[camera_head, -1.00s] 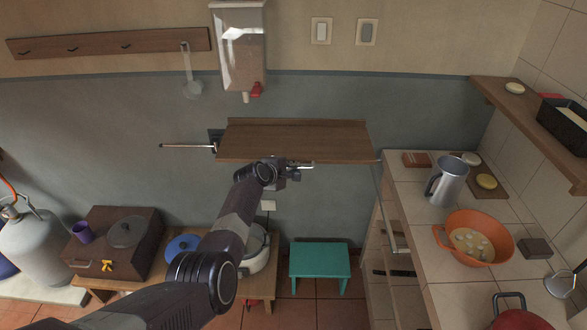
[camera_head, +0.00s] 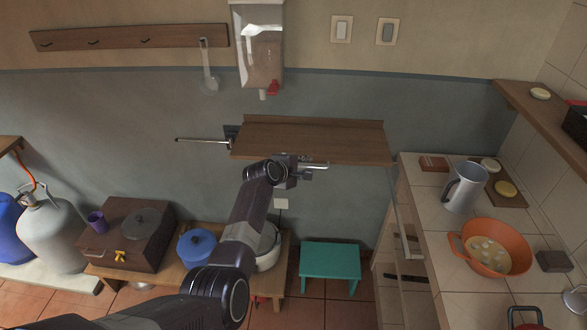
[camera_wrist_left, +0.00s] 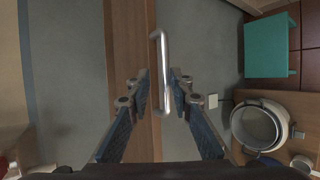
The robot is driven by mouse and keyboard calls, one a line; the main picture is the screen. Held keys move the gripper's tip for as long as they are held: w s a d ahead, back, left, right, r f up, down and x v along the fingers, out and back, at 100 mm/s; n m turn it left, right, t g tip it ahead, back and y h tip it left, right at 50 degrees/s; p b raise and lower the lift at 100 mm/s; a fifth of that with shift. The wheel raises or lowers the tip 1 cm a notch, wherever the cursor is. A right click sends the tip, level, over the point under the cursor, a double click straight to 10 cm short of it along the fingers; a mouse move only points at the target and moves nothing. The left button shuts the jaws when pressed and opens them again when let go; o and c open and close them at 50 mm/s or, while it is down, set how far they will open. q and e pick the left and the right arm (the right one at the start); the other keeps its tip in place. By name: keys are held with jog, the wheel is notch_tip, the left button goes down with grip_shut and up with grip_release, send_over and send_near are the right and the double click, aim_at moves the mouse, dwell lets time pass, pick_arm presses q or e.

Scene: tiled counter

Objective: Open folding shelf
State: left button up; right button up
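The folding shelf is a brown wooden board (camera_head: 310,142) on the grey wall in the head view; its exact tilt is hard to tell. A metal handle (camera_head: 318,165) sits at its front edge. My left gripper (camera_head: 299,171) is at this handle, below the board's front edge. In the left wrist view, the handle (camera_wrist_left: 160,55) passes between the open fingers of my left gripper (camera_wrist_left: 160,90), with gaps visible on both sides. The board (camera_wrist_left: 124,60) shows left of the handle there. My right gripper is in neither view.
A metal rod (camera_head: 203,141) sticks out at the shelf's left end. A tiled counter (camera_head: 430,210) with a metal jug (camera_head: 465,190) and orange bowl (camera_head: 510,240) stands at right. A teal stool (camera_head: 330,262) and a low table with a blue pot (camera_head: 197,246) stand below.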

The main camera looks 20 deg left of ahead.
pick_arm(q)
jog(key=v, duration=0.9)
jog(key=shift+s+r, duration=0.2)
jog(key=shift+a+f, duration=0.1)
jog(key=s+f+m+g+b, duration=0.1)
jog(key=s+f, duration=0.2)
jog(key=f, duration=0.4)
jog(key=s+f+m+g+y, duration=0.1)
jog(key=s+f+m, duration=0.15)
jog(key=f, duration=0.55)
jog(key=s+f+m+g+b, duration=0.1)
jog(key=s+f, duration=0.2)
jog(key=f, duration=0.4)
jog(key=s+f+m+g+y+b, duration=0.1)
jog(key=s+f+m+g, duration=0.3)
jog(key=s+f, duration=1.4)
jog(key=s+a+f+m+g+b, duration=0.1)
jog(key=s+f+m, duration=0.3)
jog(key=s, duration=0.9)
jog(key=s+a+f+m+g+b, duration=0.1)
jog(key=s+f+m, duration=0.3)
jog(key=s+f, duration=0.5)
jog(key=s+a+f+m+g+y, duration=0.1)
jog(key=s+f+m, duration=0.3)
jog(key=s, duration=1.2)
notch_tip(320, 180, down, 3)
jog(key=shift+s+f+b, duration=0.1)
jog(key=shift+s+b, duration=0.25)
jog(key=shift+b, duration=0.05)
